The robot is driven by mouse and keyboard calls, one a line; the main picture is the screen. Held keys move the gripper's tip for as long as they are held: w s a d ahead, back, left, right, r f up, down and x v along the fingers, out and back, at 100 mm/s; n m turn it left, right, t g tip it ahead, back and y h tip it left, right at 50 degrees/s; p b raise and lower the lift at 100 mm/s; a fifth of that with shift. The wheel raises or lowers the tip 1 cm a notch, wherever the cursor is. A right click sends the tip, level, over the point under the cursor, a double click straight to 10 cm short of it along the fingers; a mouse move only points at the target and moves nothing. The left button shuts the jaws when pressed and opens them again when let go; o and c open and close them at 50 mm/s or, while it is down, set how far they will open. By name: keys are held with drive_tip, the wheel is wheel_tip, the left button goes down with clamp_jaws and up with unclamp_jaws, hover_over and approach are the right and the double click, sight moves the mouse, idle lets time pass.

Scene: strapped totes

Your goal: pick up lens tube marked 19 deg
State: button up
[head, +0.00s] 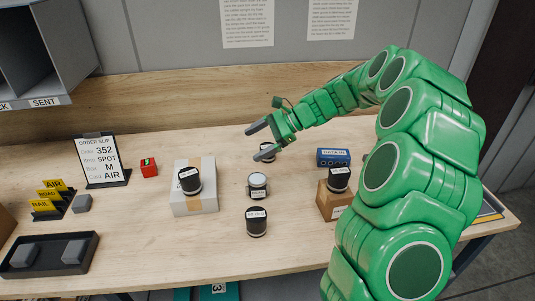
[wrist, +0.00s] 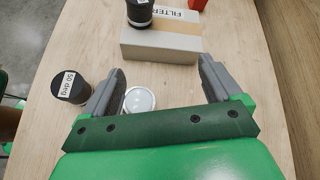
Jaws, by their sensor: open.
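Several short black lens tubes with white labels stand about the table. One (head: 190,182) stands on a white box, also in the wrist view (wrist: 139,14). One pale-topped tube (head: 258,186) stands mid-table; in the wrist view its white top (wrist: 139,100) shows beside the left finger. A nearer tube (head: 256,222) appears to be the one reading "50 deg" in the wrist view (wrist: 70,88). I cannot read 19 deg anywhere. My gripper (wrist: 162,66) is open and empty above the table.
The white box (head: 208,201) and cardboard box (head: 331,205) flank the middle tubes. A blue box (head: 333,157), red block (head: 148,167), order slip stand (head: 102,160), yellow cards (head: 48,198) and black tray (head: 88,262) lie around. Bare wood shows at the front middle.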

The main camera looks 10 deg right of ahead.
drive_tip(key=w+d+f+m+t, duration=0.1)
drive_tip(key=w+d+f+m, duration=0.1)
drive_tip(key=w+d+f, duration=0.1)
drive_tip(key=w+d+f+m+t, duration=0.2)
drive_tip(key=w+d+f+m, duration=0.1)
drive_tip(key=w+d+f, duration=0.1)
drive_tip(key=w+d+f+m+t, duration=0.1)
drive_tip(key=w+d+f+m, duration=0.1)
drive_tip(key=w+d+f, duration=0.2)
drive_tip(key=shift+w+d+m+t+y, duration=0.3)
drive_tip(key=shift+w+d+m+y, duration=0.1)
drive_tip(key=shift+w+d, duration=0.65)
drive_tip(key=shift+x, duration=1.35)
drive_tip(key=shift+s+f+x, duration=0.15)
drive_tip(key=shift+x, duration=1.1)
drive_tip(key=shift+s+f+x, duration=0.15)
drive_tip(key=shift+f+x, duration=0.05)
drive_tip(key=shift+x, duration=1.05)
drive_tip(key=shift+d, duration=0.1)
drive_tip(key=c, duration=1.3)
